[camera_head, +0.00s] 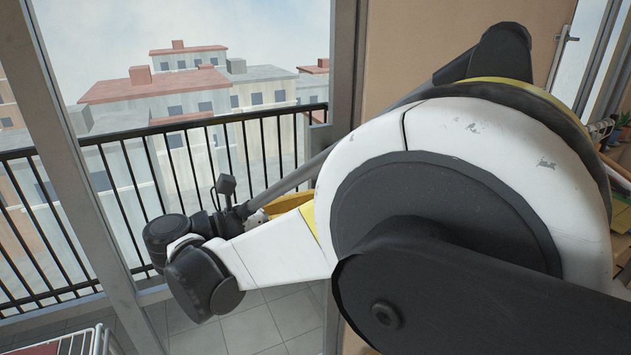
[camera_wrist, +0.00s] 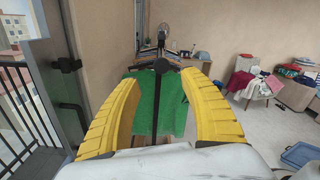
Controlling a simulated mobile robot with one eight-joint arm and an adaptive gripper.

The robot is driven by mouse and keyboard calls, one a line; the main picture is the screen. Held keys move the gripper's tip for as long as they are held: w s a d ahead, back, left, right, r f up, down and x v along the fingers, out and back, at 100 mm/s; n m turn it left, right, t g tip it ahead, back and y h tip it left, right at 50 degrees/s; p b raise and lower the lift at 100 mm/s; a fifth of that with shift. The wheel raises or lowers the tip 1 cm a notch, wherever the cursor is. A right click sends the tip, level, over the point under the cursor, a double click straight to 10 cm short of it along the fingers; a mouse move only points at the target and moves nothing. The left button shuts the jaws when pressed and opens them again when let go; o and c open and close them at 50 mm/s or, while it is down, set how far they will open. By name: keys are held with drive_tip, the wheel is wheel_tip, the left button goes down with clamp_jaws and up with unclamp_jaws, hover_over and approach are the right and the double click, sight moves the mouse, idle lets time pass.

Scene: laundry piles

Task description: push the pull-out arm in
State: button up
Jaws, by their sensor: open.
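My gripper (camera_wrist: 163,78) is open, with its two yellow fingers spread apart in the wrist view. A dark rod (camera_wrist: 160,108) with a round knob runs lengthwise between the fingers, with visible gaps on both sides. I cannot tell whether this rod is the pull-out arm or a part of mine, nor how far out it stands. In the head view only a little yellow of my gripper shows behind my white arm link. My own arm fills the right and middle of that view and hides much behind it.
A balcony railing (camera_head: 150,165) lies beyond the glass at left. A red and white wire rack (camera_head: 65,343) shows at the lower left. In the wrist view, a green surface (camera_wrist: 172,105) lies beyond the fingers, and a chair with clothes (camera_wrist: 248,82) stands at right. Bare floor lies between.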

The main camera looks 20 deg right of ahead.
drive_tip(key=d+b, duration=0.2)
drive_tip(key=d, duration=0.8)
drive_tip(key=shift+c, duration=0.5)
drive_tip(key=shift+d, duration=0.1)
clamp_jaws()
